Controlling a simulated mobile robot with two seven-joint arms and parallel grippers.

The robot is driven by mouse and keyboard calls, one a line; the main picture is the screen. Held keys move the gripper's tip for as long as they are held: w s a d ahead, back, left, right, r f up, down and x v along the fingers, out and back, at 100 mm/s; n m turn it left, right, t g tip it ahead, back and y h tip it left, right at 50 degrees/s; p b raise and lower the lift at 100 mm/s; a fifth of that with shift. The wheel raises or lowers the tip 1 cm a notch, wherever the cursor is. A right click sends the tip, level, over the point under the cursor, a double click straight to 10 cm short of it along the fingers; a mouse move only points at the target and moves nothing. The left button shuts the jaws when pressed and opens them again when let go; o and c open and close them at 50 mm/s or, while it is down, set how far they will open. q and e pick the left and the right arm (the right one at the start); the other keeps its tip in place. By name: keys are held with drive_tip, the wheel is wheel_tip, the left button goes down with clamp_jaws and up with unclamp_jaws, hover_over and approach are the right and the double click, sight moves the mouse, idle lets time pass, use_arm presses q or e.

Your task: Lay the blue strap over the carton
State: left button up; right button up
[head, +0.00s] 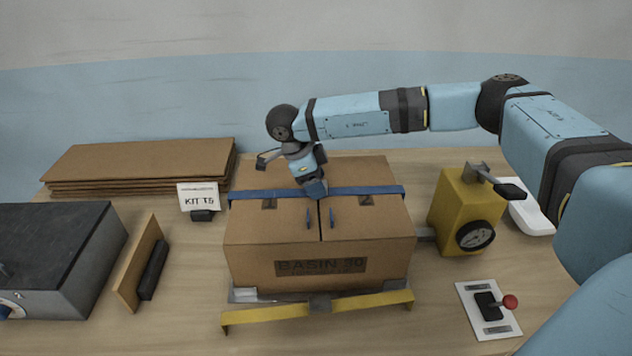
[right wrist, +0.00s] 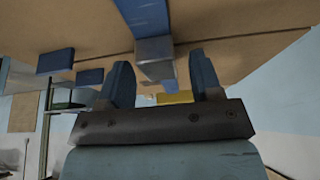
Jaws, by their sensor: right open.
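The carton (head: 260,225), marked "BASIN 30", stands closed in the middle of the table. The blue strap (head: 365,190) lies across its top from left edge to right edge. My right gripper (head: 316,192) is low over the middle of the strap, above the centre seam, and hides part of the strap. In the right wrist view, its two fingers (right wrist: 162,82) are apart. The blue strap (right wrist: 143,14) runs towards them, and a grey block (right wrist: 155,56) on it shows between them; whether they touch it I cannot tell. My left gripper is not in view.
The carton rests on a yellow-edged cradle (head: 375,301). To its right are a yellow box with a gauge (head: 455,205) and a red-knobbed lever panel (head: 490,312). To its left are a KIT T5 sign (head: 199,196), an upright board (head: 135,270), a grey case (head: 60,235) and cardboard sheets (head: 140,160).

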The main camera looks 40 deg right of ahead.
drive_tip(key=b+v, duration=0.1)
drive_tip(key=v, duration=1.1)
drive_tip(key=shift+b, duration=0.35)
drive_tip(key=shift+d+f, duration=0.1)
